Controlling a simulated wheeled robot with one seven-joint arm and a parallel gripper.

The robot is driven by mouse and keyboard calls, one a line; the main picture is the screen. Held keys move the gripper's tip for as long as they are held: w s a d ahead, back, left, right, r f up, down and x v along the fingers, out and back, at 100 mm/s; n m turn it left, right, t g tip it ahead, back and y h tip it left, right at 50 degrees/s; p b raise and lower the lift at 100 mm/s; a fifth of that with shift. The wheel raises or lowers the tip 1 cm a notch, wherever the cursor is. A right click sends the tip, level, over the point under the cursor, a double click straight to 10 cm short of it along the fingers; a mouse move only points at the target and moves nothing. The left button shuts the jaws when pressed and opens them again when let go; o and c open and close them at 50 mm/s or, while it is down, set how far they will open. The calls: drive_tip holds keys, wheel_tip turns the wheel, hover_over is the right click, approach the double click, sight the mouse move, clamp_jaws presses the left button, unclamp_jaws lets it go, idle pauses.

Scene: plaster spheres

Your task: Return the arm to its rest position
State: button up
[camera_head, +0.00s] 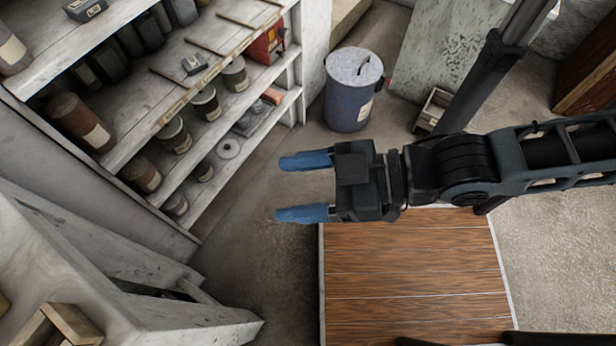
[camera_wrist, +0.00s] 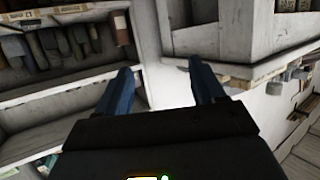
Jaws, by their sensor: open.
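My gripper (camera_head: 304,187) is in the middle of the head view, at the end of my arm, which reaches in from the right edge. Its two blue fingers point left and stand apart with nothing between them. In the wrist view my gripper (camera_wrist: 160,80) shows the same two fingers spread, with shelves beyond them. In the head view the fingers appear over the bare floor, to the right of the shelf unit, and touch nothing that I can see.
A shelf unit (camera_head: 125,150) with several jars fills the upper left. A blue lidded drum (camera_head: 347,105) stands behind my gripper. A brown wooden panel (camera_head: 410,270) lies below my arm in the picture. A pale bench (camera_head: 150,305) is at lower left. Bare floor (camera_head: 262,190) lies between.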

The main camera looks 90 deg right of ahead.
drive_tip(key=shift+s+a+r+t, duration=0.2)
drive_tip(key=shift+s+r, duration=0.15)
drive_tip(key=shift+r, duration=0.25)
drive_tip(key=shift+s+a+r+t, duration=0.15)
drive_tip(key=shift+s+r, duration=0.15)
drive_tip(key=shift+r, duration=0.25)
idle(0.4)
